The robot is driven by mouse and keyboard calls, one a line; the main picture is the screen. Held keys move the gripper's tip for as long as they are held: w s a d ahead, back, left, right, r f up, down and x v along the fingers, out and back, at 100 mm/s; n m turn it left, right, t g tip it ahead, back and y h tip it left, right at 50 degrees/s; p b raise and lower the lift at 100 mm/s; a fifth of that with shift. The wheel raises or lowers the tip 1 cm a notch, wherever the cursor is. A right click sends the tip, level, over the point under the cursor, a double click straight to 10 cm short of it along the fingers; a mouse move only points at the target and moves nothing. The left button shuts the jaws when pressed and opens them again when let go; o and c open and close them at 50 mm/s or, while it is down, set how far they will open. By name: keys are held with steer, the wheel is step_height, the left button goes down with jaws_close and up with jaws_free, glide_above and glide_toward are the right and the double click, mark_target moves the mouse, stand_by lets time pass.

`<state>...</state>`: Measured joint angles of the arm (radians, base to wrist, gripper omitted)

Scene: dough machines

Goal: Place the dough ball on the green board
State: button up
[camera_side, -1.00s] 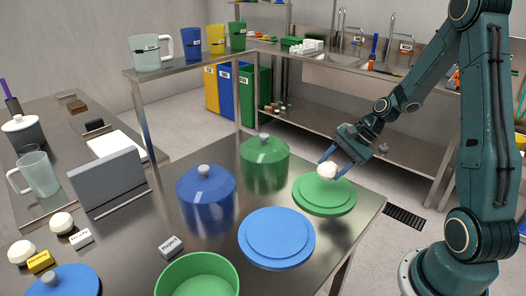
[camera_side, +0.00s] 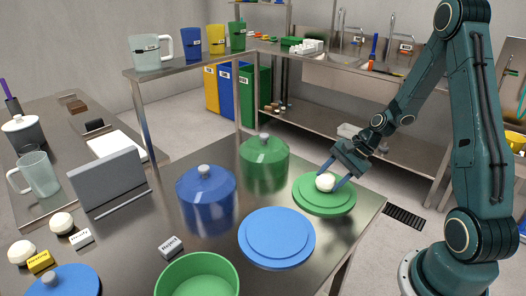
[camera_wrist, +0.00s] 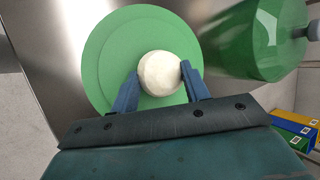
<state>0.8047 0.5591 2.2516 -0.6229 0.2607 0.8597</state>
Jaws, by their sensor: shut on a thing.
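The white dough ball (camera_side: 325,182) is between the blue fingers of my gripper (camera_side: 329,176), which is shut on it. The ball is over the middle of the round green board (camera_side: 338,205) at the right of the table. It looks very low over the board or touching it; I cannot tell which. In the wrist view the ball (camera_wrist: 160,74) shows between my fingertips (camera_wrist: 160,82), a little right of the centre of the green board (camera_wrist: 100,62).
A round blue board (camera_side: 277,238) lies in front. Two other dough balls sit at the far left, near small labels. An open green bowl (camera_side: 197,278) stands at the front.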

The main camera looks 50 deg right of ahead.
steer(key=shift+f, duration=0.1)
steer(key=o, duration=1)
steer(key=shift+o, duration=0.2)
steer(key=v, duration=1.2)
steer(key=s+a+r+n+g+h, duration=0.1)
steer(key=s+a+r+n+h, duration=0.15)
steer(key=a+r+n, duration=0.8)
steer(key=s+a+r+n+t+h, duration=0.1)
steer(key=s+a+r+n+h, duration=0.1)
steer(key=s+a+n, duration=0.4)
steer(key=shift+s+a+r+t, duration=0.35)
steer(key=shift+s+a, duration=1)
steer(key=shift+s, duration=0.45)
